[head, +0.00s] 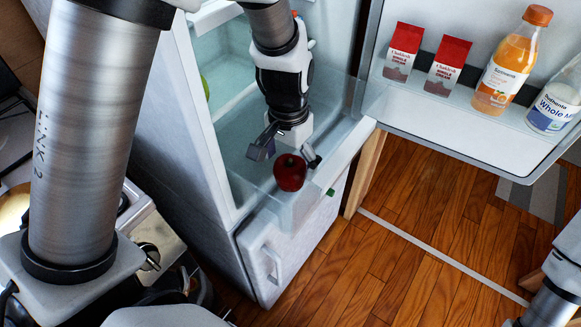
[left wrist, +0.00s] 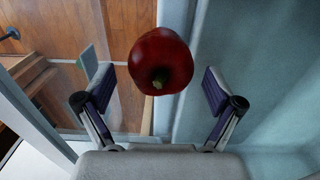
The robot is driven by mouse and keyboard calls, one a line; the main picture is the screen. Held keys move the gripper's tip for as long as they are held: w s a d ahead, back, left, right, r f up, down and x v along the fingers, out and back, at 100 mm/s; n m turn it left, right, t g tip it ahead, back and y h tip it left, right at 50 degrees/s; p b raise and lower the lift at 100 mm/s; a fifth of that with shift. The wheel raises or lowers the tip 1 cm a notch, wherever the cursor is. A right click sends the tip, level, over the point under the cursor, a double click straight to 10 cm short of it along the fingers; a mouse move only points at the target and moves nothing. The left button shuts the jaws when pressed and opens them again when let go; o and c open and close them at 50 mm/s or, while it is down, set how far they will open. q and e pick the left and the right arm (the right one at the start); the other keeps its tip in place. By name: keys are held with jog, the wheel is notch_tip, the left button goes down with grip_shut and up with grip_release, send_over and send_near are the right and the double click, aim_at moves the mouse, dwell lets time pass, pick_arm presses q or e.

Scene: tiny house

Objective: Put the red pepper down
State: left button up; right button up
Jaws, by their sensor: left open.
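The red pepper (head: 290,172) is at the front of the open fridge's lower part, over a clear shelf or bin (head: 283,212). I cannot tell whether it rests on that surface. My left gripper (head: 287,154) reaches down into the fridge and is open, with one finger on each side of the pepper. My right gripper is not in view.
The fridge door (head: 480,130) stands open at right, its shelf holding red cartons (head: 403,50), an orange juice bottle (head: 511,62) and a milk bottle (head: 556,103). A green item (head: 205,88) shows inside the fridge at left. The wooden floor (head: 420,240) in front is clear.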

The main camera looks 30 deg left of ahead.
aim_at(289, 159)
pick_arm(q)
notch_tip(289, 159, up, 8)
jog(key=shift+a+r+p, duration=0.1)
jog(key=shift+p, duration=0.65)
dwell(1.5)
